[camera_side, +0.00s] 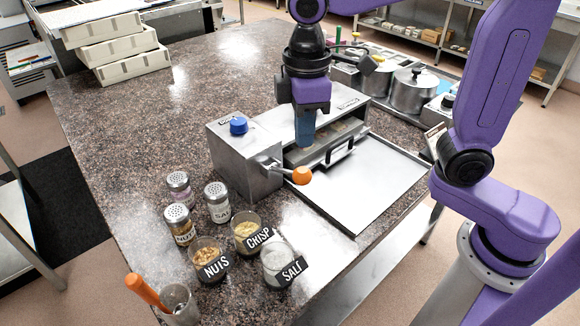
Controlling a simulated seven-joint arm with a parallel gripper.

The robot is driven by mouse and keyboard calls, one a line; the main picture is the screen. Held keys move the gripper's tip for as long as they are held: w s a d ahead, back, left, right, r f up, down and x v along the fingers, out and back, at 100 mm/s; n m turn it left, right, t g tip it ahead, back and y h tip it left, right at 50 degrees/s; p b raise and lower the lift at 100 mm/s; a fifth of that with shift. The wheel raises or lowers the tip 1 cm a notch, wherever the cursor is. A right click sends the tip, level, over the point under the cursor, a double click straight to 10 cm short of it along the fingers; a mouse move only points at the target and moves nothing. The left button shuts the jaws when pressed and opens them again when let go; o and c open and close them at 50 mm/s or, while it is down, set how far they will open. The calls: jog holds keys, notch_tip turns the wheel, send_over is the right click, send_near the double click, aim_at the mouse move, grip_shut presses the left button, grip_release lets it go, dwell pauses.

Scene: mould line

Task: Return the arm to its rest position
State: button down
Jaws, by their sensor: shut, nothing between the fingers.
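My purple arm reaches in from the right over the worktop. My gripper (304,135) points down in front of the steel machine (245,165), above its open front and close to the mould tray with a black handle (341,152). The fingers look blue-grey and are shut with nothing held. Whether the fingertips touch the tray cannot be told from this angle.
Steel machine has a blue knob (238,125) and an orange-ended lever (301,175). A flat steel plate (375,190) lies in front. Shakers (217,203) and labelled jars (209,262) stand front left. Pots (413,90) stand behind right. The worktop (130,130) is clear at left.

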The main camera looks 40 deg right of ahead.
dwell(0.8)
jog(key=s+d+f, duration=0.3)
jog(key=s+d, duration=0.3)
jog(key=s, duration=0.2)
jog(key=s+d+f, duration=0.4)
jog(key=s+d, duration=0.3)
jog(key=s, duration=0.2)
jog(key=shift+s+d+f+n, duration=0.15)
jog(key=shift+s+f+n, duration=0.1)
jog(key=shift+s+n, duration=0.05)
